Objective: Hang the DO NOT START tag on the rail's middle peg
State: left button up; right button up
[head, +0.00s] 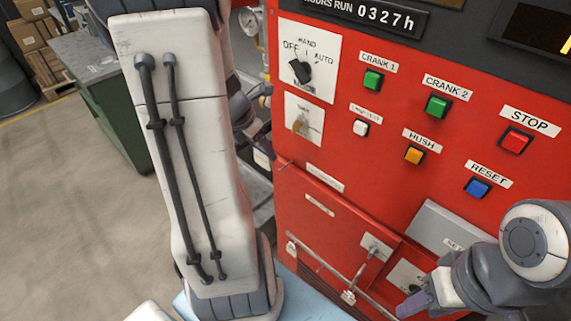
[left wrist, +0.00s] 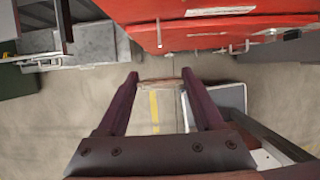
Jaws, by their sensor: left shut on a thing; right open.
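My left gripper (left wrist: 160,80) is shut on a thin thing, seen nearly edge-on between the fingertips in the left wrist view; I take it for the tag, but no lettering on it is readable. In the head view my left arm hides most of that gripper. The rail (head: 318,262) runs along the lower front of the red cabinet, with small pale pegs on it. In the left wrist view a peg (left wrist: 159,33) sticks out above the held thing, apart from it.
The red cabinet (head: 330,150) carries a rotary switch (head: 301,70), push buttons and labels. A small lever plate (head: 375,248) sits above the rail. A green cabinet (head: 105,105) stands at the left. Open floor (head: 80,210) lies at the lower left.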

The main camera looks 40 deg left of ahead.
aim_at(282, 169)
pick_arm(q)
notch_tip(282, 169, down, 14)
jog(key=f+b, duration=0.1)
jog(key=b, duration=0.7)
jog(key=w+p, duration=0.1)
jog(key=w, duration=0.1)
jog(key=w+p, duration=0.1)
jog(key=w, duration=0.2)
jog(key=w+r+p, duration=0.1)
jog(key=w, duration=0.1)
jog(key=shift+w+d, duration=0.15)
jog(key=shift+d, duration=0.2)
jog(key=shift+w+f, duration=0.3)
jog(key=shift+w, duration=0.1)
